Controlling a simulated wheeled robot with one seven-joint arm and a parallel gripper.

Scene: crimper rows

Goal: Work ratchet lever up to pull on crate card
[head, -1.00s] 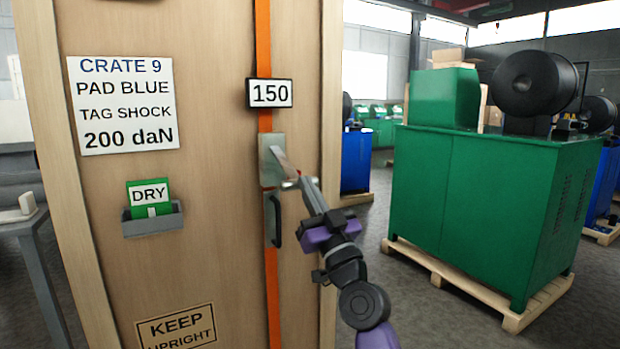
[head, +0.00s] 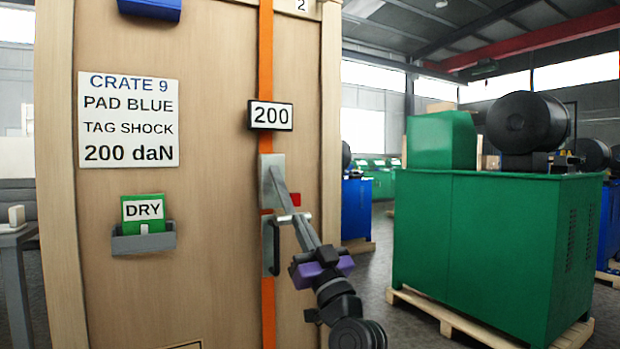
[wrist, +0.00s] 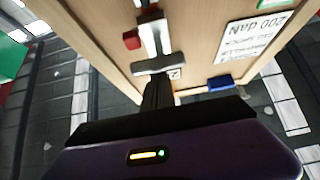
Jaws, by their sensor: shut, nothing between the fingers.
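The ratchet (head: 268,165) is a grey metal plate on an orange strap (head: 265,55) down the crate's front. Its lever (head: 282,192) slopes out and down from the plate to a crossbar at its end. It also shows in the wrist view (wrist: 153,37). The readout (head: 270,115) above it shows 200. The crate card (head: 129,119) reads CRATE 9, PAD BLUE, TAG SHOCK, 200 daN. My gripper (head: 303,231) is shut and empty, with its fingertips at the lever's crossbar; I cannot tell whether they touch. A small red piece (head: 296,199) shows beside the lever.
A green DRY card (head: 144,209) sits in a grey holder (head: 143,243) on the crate (head: 210,290). A black handle (head: 271,246) is below the ratchet. A blue box (head: 150,8) is at the top. A green machine (head: 490,250) stands right on a pallet; floor shows between.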

